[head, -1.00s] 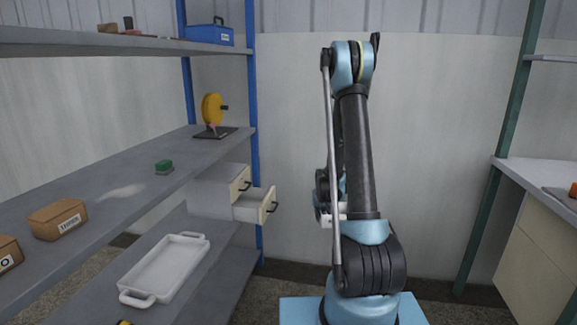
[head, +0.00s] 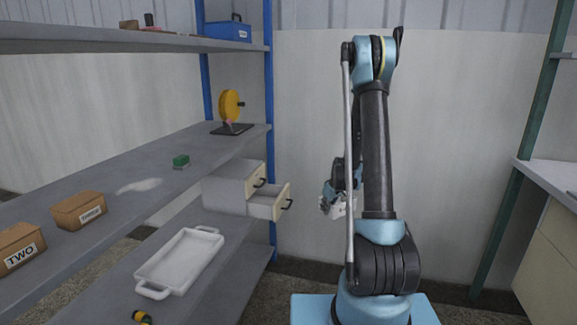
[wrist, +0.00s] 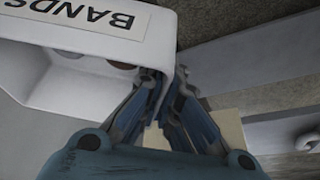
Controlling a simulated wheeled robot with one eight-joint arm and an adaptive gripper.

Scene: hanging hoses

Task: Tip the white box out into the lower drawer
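The white box (wrist: 60,75), labelled BANDS, fills the upper left of the wrist view, its label upside down. My gripper (wrist: 165,85) is shut on the box's wall, one finger on each side. Dark brownish round shapes show below the label; I cannot tell what they are. In the head view the box (head: 343,208) is a small white tilted shape at my gripper (head: 330,200), partly hidden by my arm. The lower drawer (head: 268,203) is pulled out of the small cabinet (head: 228,188), to the left of my gripper, with a gap between them. Its inside is barely visible.
A white tray (head: 181,262) lies on the lower shelf. A blue post (head: 269,130) rises behind the drawers.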

